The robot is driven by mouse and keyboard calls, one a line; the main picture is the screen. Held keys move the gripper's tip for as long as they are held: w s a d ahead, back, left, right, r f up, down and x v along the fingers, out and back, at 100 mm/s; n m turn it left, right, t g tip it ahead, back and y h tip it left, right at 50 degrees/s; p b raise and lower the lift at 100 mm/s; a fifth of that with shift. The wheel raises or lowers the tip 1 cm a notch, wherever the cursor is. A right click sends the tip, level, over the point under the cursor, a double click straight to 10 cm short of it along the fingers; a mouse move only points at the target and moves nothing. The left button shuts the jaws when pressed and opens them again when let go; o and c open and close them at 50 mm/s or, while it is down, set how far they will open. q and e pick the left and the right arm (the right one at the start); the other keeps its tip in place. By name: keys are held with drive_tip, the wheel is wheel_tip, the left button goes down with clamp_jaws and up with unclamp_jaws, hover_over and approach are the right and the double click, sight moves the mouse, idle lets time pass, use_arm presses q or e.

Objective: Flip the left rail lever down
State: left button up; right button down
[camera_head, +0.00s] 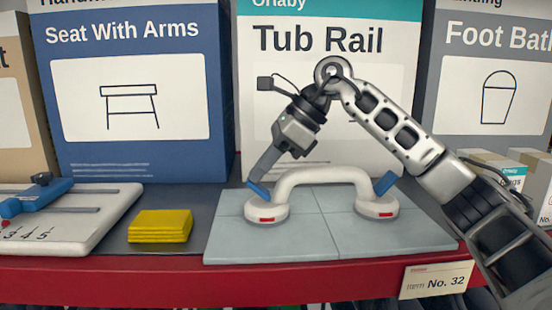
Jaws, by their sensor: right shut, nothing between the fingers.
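A white tub rail (322,175) stands on grey tiles, with a round foot at each end. Its left rail lever (257,190) is blue, sits on the left foot (266,211) and sticks up, tilted to the left. The right lever (385,183), also blue, sticks up from the right foot (377,208), tilted to the right. My right gripper (258,178) comes down from the upper right, shut and empty, with its tips right at the top of the left lever. I cannot tell whether they touch. My left gripper is not in view.
The grey tile panel (320,241) lies on a shelf with a red front edge (180,268). A yellow folded cloth (160,226) and a white board with a blue part (110,210) lie to the left. A Tub Rail box (262,90) and a blue box (135,155) stand behind.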

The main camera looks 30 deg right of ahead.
sight(247, 180)
drive_tip(key=shift+w+a+f+p, duration=0.1)
drive_tip(key=shift+w+a+p, duration=0.2)
drive_tip(key=shift+a, duration=0.2)
drive_tip(key=shift+w+a+f, duration=0.15)
drive_tip(key=shift+a+f, duration=0.1)
drive_tip(key=shift+a, duration=0.1)
drive_tip(key=shift+w+a+f+p, duration=0.2)
drive_tip(key=shift+a+f+p, duration=0.1)
drive_tip(key=shift+a+f, duration=0.1)
drive_tip(key=shift+d, duration=0.1)
drive_tip(key=shift+s+d, duration=0.4)
drive_tip(key=shift+d, duration=0.3)
